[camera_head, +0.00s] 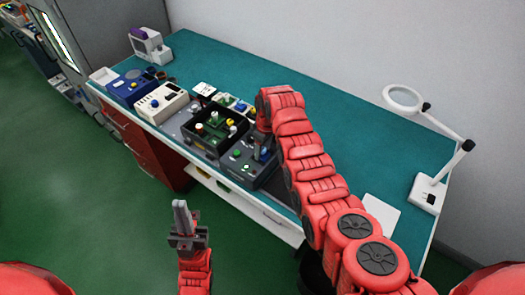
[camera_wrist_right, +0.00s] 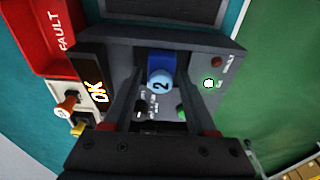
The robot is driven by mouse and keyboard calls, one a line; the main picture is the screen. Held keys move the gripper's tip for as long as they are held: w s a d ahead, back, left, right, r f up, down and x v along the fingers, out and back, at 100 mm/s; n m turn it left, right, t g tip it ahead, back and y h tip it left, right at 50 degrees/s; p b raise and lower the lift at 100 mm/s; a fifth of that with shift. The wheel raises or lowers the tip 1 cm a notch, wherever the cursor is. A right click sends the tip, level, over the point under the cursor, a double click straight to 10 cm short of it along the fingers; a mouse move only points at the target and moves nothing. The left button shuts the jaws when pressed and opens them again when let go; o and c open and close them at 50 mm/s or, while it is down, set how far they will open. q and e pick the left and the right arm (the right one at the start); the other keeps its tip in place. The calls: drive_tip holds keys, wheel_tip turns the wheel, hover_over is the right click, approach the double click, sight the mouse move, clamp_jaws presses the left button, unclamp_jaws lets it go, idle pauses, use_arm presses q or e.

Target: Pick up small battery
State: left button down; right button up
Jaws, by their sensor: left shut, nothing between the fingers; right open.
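A small blue cylinder with a light-blue round end marked "2" (camera_wrist_right: 160,82), seemingly the small battery, stands in a dark grey tester box in the right wrist view. In the head view the box (camera_head: 236,168) lies below my right gripper (camera_head: 263,146), and the blue piece is mostly hidden. My right gripper (camera_wrist_right: 161,76) is open, with one finger on each side of the blue cylinder. I cannot tell whether the fingers touch it. My left gripper (camera_head: 181,209) is shut and empty, pointing up over the floor in front of the bench.
Another dark box with coloured knobs (camera_head: 216,130), a cream device (camera_head: 160,103) and a blue device (camera_head: 131,88) stand to the left along the front edge. A red FAULT bin (camera_wrist_right: 62,38) is beside the box. A magnifier lamp (camera_head: 436,178) stands right.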

drive_tip(key=shift+f, duration=0.6)
clamp_jaws()
